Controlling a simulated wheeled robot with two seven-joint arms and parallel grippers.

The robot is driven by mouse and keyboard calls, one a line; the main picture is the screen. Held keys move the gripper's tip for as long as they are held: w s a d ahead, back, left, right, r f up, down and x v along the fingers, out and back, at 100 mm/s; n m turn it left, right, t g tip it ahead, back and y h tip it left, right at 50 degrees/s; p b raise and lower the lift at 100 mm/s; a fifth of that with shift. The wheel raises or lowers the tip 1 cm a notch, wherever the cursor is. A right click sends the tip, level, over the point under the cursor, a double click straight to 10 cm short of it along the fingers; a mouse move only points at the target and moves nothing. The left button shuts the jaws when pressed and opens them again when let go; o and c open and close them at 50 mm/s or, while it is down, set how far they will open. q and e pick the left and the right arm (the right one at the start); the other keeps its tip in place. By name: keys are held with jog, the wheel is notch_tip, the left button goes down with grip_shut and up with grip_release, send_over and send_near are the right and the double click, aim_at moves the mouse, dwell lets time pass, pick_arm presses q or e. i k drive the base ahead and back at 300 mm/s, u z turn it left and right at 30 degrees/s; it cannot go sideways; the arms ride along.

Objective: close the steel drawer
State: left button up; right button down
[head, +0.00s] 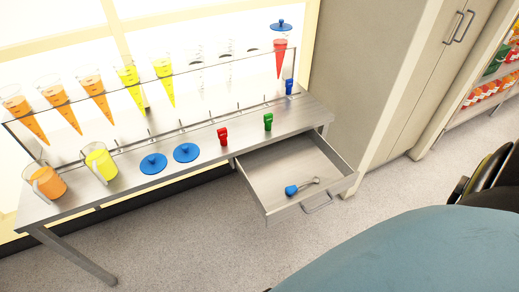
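The steel drawer (283,173) is pulled out from under the right end of the steel bench and stands open toward the lower right. Its front panel carries a bar handle (320,204). A blue-ended tool with a thin metal part (293,190) lies inside, near the front panel. Neither of my grippers shows in the head view, so nothing of mine is seen touching the drawer.
The steel bench (120,195) carries a clear rack of coloured cones, two jugs, blue lids and small red and green items. A tall cabinet (385,80) stands right of the bench. A large blue-grey rounded surface (420,250) fills the lower right. Bare floor (215,245) lies before the drawer.

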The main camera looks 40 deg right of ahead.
aim_at(266, 171)
jog(key=u, duration=1.35)
jog(key=i, duration=0.1)
jog(key=z, duration=2.4)
